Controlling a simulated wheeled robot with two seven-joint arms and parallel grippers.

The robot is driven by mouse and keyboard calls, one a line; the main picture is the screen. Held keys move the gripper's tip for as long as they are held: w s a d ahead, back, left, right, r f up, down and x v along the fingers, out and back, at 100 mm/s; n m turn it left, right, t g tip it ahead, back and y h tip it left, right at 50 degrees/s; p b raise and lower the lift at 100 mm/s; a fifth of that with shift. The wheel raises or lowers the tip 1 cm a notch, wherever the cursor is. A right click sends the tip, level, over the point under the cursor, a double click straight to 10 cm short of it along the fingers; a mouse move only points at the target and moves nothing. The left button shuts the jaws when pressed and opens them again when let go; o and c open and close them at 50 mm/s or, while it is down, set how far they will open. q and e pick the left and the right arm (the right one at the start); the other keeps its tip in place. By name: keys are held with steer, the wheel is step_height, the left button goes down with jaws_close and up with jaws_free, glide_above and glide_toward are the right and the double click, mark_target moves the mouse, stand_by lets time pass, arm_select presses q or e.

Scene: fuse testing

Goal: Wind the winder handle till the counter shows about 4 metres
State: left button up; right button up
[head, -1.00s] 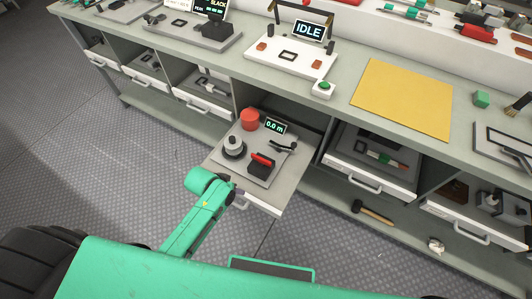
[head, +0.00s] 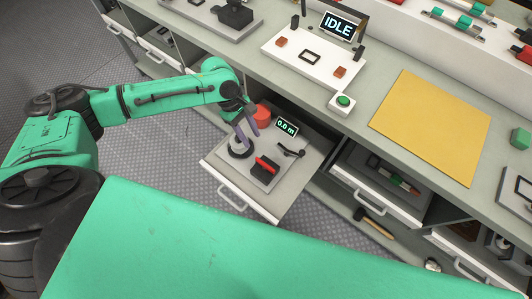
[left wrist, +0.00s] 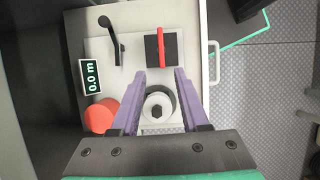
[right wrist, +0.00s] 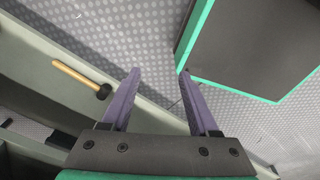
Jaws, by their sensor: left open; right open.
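The winder sits on a grey plate in a pulled-out drawer (head: 222,172). Its dark handle (head: 291,150) is at the plate's right side and also shows at the top of the left wrist view (left wrist: 110,35). The counter (head: 287,127) reads 0.0 m, and so it does in the left wrist view (left wrist: 90,77). My left gripper (head: 250,132) is open above the plate's left part. In the left wrist view its fingers (left wrist: 159,75) appear on either side of a pale spool (left wrist: 157,107), with the handle beyond and to the left. My right gripper (right wrist: 160,73) is open and empty, over the floor.
The bench above holds an IDLE display (head: 338,25), a green button (head: 343,101) and a yellow mat (head: 430,125). A mallet (right wrist: 82,77) lies on a lower shelf.

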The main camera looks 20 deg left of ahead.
arm_select(q)
glide_toward(265, 164)
steer(key=shift+s+x, duration=0.2)
steer(key=shift+x, duration=0.85)
steer(key=x, duration=0.5)
steer(key=shift+w+f+b, duration=0.2)
steer(key=shift+f+b, duration=0.15)
steer(key=shift+f, duration=0.05)
steer(key=shift+s+d+f, duration=0.15)
steer(key=shift+d+f, duration=0.05)
steer(key=shift+f, duration=0.25)
jaws_close()
arm_select(e)
steer(key=shift+s+a+f, duration=0.25)
steer(key=shift+s+f, duration=0.25)
steer(key=shift+s, duration=0.25)
